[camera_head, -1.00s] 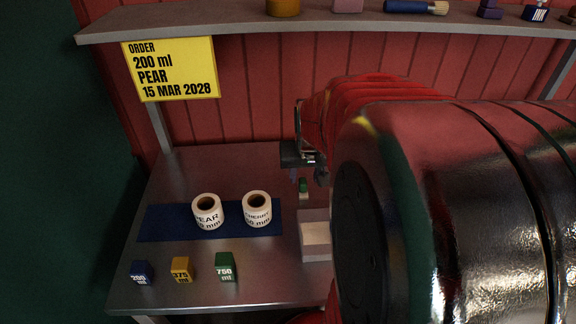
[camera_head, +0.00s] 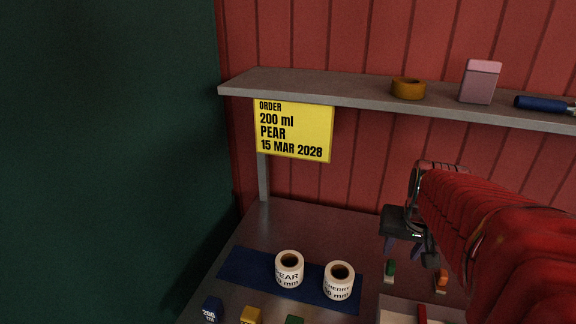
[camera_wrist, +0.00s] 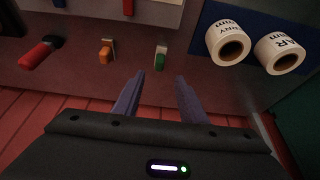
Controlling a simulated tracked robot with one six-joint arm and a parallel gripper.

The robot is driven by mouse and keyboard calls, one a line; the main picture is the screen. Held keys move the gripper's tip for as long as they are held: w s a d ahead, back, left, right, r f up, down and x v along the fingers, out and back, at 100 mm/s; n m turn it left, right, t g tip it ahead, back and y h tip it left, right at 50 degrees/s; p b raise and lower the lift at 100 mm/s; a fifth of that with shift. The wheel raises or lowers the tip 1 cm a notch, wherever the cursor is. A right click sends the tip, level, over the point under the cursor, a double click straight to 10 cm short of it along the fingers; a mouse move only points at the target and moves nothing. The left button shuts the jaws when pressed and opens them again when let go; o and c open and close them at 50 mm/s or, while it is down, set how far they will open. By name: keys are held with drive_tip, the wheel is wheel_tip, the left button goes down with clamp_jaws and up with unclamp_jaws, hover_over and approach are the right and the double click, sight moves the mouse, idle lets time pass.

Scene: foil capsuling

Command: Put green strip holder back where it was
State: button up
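The green strip holder (camera_head: 390,268) is a small green block with a pale lower part, standing on the metal table. It also shows in the wrist view (camera_wrist: 160,58), just beyond the fingertips. My gripper (camera_head: 403,250) hangs above the table close to the green holder. In the wrist view its two fingers (camera_wrist: 158,80) are spread apart with nothing between them, and the holder is clear of them. A similar orange holder (camera_head: 441,280) stands to the right of the green one in the head view.
Two label rolls, PEAR (camera_head: 289,268) and CHERRY (camera_head: 339,281), stand on a blue mat (camera_head: 243,268). A pale tray (camera_head: 396,304) with a red item (camera_head: 422,314) lies nearer. A red-handled tool (camera_wrist: 40,52) lies beside the orange holder. A shelf (camera_head: 300,86) overhangs the back.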

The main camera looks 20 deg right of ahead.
drive_tip(key=shift+a, duration=0.1)
drive_tip(key=s+a+r+n+t+y, duration=0.1)
drive_tip(key=s+a+n, duration=0.1)
drive_tip(key=a, duration=0.9)
drive_tip(key=s+a+r+n+t+y, duration=0.1)
drive_tip(key=s+a+n, duration=0.2)
drive_tip(key=a, duration=0.9)
drive_tip(key=shift+s+a+r+n+y, duration=0.25)
drive_tip(key=shift+n+y, duration=0.05)
drive_tip(key=shift+n, duration=0.6)
drive_tip(key=shift+c, duration=0.9)
drive_tip(key=shift+d, duration=0.2)
